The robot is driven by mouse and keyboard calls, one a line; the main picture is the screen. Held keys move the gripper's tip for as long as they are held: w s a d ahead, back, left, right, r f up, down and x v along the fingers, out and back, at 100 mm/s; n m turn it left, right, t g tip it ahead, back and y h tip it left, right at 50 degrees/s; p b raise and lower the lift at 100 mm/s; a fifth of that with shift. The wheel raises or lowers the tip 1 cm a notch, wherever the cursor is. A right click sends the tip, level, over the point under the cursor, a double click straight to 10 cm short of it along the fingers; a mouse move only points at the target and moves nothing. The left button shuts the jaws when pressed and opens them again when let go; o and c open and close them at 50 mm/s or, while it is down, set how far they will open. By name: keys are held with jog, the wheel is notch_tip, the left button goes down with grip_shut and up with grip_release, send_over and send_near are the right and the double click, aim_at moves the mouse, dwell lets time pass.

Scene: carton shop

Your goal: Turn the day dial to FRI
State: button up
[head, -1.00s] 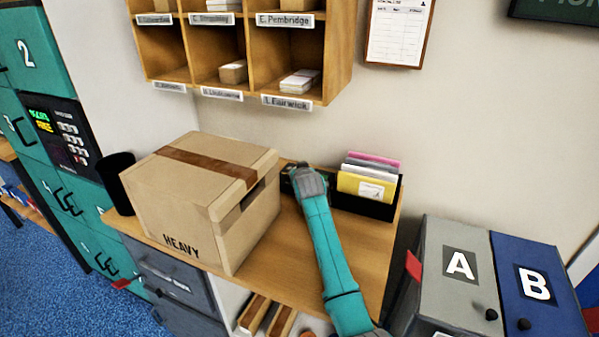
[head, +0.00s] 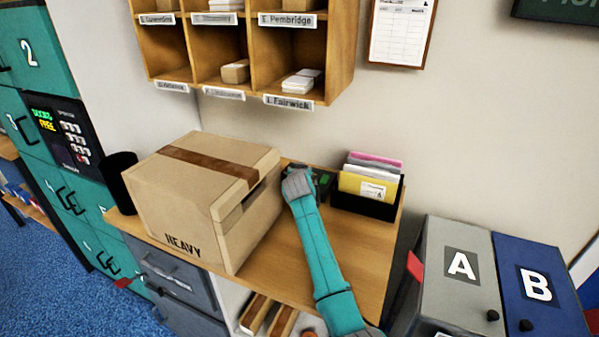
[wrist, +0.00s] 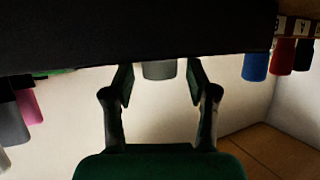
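In the wrist view, my gripper (wrist: 160,82) has its two fingers apart, one on each side of a short grey knob (wrist: 160,69). A narrow pale gap shows on both sides of the knob. The knob juts from a large dark body (wrist: 140,30) that fills the top of that view. I see no day lettering, so I cannot tell what the dial is set to.
A carton marked HEAVY (head: 200,195) stands close left of my arm on the wooden desk (head: 345,245). A black holder (head: 365,205) with envelopes is at the right. Pigeonholes (head: 240,50) hang above. Blue (wrist: 256,66), red (wrist: 282,56) and black (wrist: 303,55) pieces show in the wrist view.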

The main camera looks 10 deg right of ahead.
jog(key=shift+r, duration=0.1)
jog(key=v, duration=1.2)
dwell(0.4)
